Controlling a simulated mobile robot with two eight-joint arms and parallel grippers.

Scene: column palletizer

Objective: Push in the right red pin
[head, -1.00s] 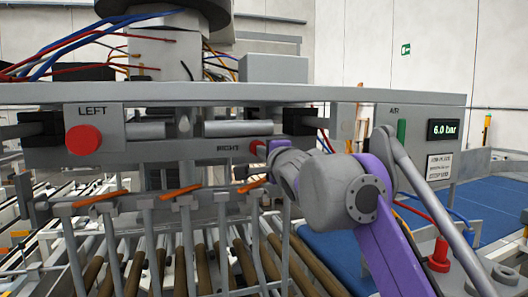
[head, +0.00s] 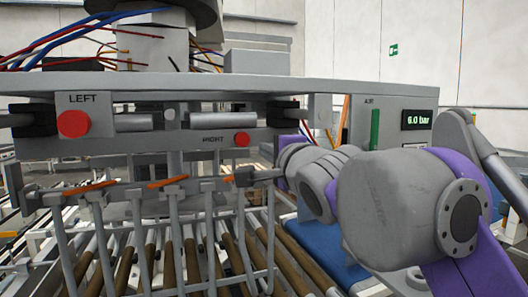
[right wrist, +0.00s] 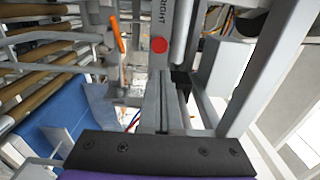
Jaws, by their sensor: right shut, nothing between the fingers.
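The right red pin (head: 241,138) is a small round red knob on the grey front beam, just right of the RIGHT label. It also shows in the right wrist view (right wrist: 159,45), upper middle. How far it stands out of the beam I cannot tell. My right gripper (head: 250,176) is shut and empty, below and slightly right of the pin, apart from it in the picture. It is close to the rightmost orange-topped finger; whether they touch is unclear. The left red pin (head: 74,123) sits below the LEFT label and looks larger. My left gripper is out of view.
Orange-topped metal fingers (head: 170,182) hang in a row below the beam (head: 130,146), above brown rollers (head: 200,262). Blue conveyor (head: 330,250) lies below.

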